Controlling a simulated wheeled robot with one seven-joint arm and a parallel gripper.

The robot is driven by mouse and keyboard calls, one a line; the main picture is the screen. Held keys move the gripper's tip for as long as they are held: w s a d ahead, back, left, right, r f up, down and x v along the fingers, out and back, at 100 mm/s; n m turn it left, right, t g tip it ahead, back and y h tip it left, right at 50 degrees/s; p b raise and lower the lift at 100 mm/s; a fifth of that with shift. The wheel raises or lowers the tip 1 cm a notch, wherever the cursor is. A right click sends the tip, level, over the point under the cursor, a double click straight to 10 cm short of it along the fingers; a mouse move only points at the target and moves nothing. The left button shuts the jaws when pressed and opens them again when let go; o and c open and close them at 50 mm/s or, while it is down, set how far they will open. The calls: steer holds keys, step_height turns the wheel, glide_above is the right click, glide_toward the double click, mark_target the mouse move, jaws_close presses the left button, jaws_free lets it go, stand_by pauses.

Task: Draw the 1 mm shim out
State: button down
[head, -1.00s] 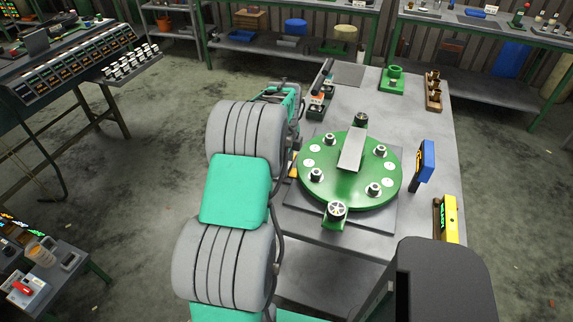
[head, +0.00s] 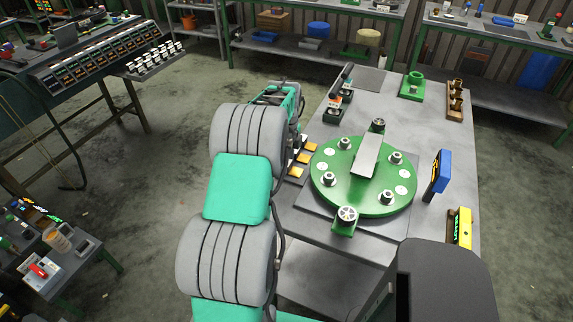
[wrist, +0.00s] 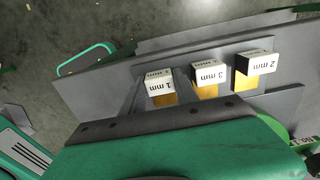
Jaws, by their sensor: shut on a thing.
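The 1 mm shim (wrist: 161,84) shows in the wrist view as a white labelled block with a gold plate below it. The 3 mm shim (wrist: 204,75) and the 2 mm shim (wrist: 255,63) stand in a row to its right, at the grey rack. My gripper (wrist: 148,97) is at the 1 mm shim and shut on it; the dark riveted edge and green body below hide much of the contact. In the head view, three gold plates (head: 303,158) show beside my arm, which hides my gripper there. I cannot tell how far the 1 mm shim is out of its slot.
The round green disc (head: 345,196) with several bolts and a grey bar lies on the workbench (head: 440,130), just right of the shims. A blue device (head: 440,171) and a yellow device (head: 462,227) stand near the right edge. Open floor lies left of my arm.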

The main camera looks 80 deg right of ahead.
steer(key=shift+w+d+r, duration=0.1)
steer(key=shift+w, duration=0.05)
steer(key=c, duration=1.1)
jaws_free()
steer(key=shift+w, duration=0.15)
steer(key=shift+o, duration=0.9)
step_height(320, 180, up, 8)
steer(key=shift+f+b, duration=0.15)
steer(key=shift+b, duration=0.35)
